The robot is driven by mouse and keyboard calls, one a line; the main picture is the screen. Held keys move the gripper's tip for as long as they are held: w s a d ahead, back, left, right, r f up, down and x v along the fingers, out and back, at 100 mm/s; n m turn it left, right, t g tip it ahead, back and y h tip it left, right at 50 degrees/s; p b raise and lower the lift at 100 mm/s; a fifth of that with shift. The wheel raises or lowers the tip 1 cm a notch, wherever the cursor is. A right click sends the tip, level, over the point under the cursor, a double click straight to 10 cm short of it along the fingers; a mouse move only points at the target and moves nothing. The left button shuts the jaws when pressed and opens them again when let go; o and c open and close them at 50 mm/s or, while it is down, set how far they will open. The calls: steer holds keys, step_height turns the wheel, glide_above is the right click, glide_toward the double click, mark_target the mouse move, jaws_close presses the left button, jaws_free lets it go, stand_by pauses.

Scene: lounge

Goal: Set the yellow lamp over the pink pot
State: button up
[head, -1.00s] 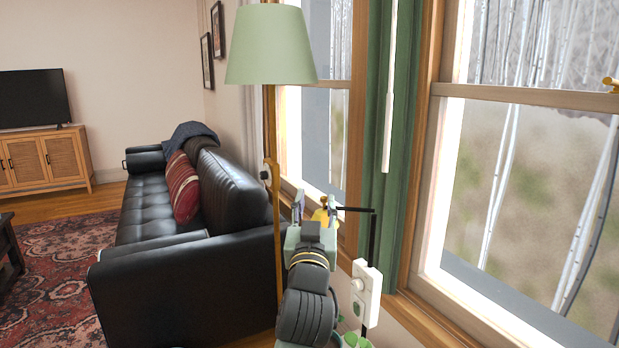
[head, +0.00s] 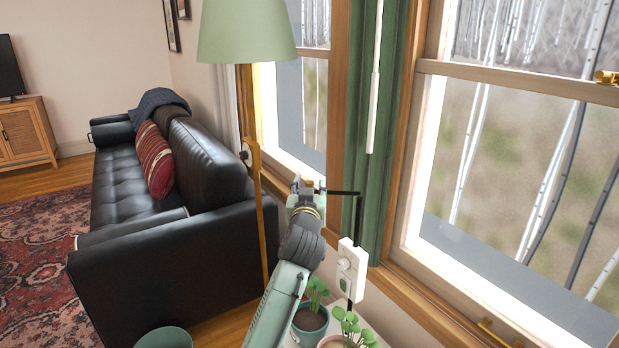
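My gripper (head: 307,187) is at the far end of my arm, in front of the window, seen from behind. A small yellow-brown piece (head: 308,183), probably the yellow lamp, shows between its fingers; whether they are shut on it I cannot tell. A thin black bar (head: 343,193) runs from beside the gripper to a black upright post (head: 358,222). The pink pot (head: 333,343) is at the bottom edge, mostly cut off, with a green plant (head: 352,326) in it. It is lower and nearer than the gripper.
A teal pot (head: 310,336) with a plant stands left of the pink pot. A white box (head: 350,268) is by the post. A floor lamp with a green shade (head: 247,32) and gold pole stands left of my arm, before a black sofa (head: 170,260). The window is at right.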

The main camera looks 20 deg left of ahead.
steer(key=shift+x, duration=1)
jaws_close()
